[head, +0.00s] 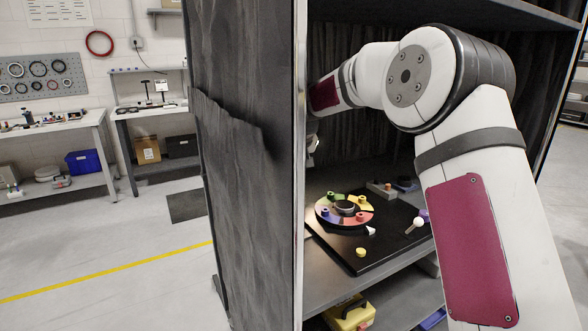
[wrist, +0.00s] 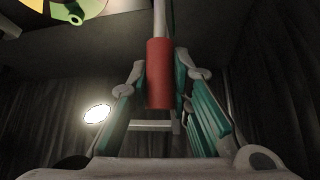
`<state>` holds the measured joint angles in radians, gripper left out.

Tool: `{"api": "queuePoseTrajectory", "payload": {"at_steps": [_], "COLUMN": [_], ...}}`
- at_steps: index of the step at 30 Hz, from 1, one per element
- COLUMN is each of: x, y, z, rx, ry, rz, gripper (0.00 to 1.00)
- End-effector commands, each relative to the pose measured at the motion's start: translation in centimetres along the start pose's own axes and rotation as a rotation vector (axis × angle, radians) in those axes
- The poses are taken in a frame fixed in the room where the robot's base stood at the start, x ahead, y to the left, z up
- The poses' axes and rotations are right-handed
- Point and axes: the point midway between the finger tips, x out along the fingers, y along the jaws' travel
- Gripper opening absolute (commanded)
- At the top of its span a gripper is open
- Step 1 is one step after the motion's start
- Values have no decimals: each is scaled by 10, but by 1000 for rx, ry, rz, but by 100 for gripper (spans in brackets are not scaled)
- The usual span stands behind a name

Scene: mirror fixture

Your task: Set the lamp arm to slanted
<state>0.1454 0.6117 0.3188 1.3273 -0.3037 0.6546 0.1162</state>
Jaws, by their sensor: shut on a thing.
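In the wrist view a red cylindrical grip (wrist: 158,88) sits on a pale grey rod (wrist: 160,18), which looks like the lamp arm. My gripper (wrist: 161,70) has its two teal-padded fingers on either side of the red grip and is shut on it. The rod runs upright in this picture, out of the top edge. A bright round light (wrist: 97,113) glows to the left of the fingers. In the head view my gripper and the lamp arm are hidden behind the dark panel and my own arm, so the lamp arm's slant cannot be judged there.
A dark panel (head: 243,170) stands left of the booth opening. Inside, a black board (head: 388,250) carries a coloured wheel (head: 324,212), a yellow knob (head: 361,252) and a white-tipped piece (head: 413,228). A yellow toolbox (head: 350,316) is below. The wheel also shows in the wrist view (wrist: 62,10).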

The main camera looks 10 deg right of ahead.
Motion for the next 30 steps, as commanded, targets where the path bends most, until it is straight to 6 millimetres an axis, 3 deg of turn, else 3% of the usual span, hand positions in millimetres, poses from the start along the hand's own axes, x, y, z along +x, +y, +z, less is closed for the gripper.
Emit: {"api": "queuePoseTrajectory", "payload": {"at_steps": [11,12,14,24,30], "x": [1,1,1,-2,-26], "y": [0,0,0,0,1], "z": [0,0,0,0,-1], "rx": [-2,-2,-2,0,0], "ry": [0,0,-1,-1,1], "rz": [1,1,1,1,2], "gripper": [0,28,40,40,40]}}
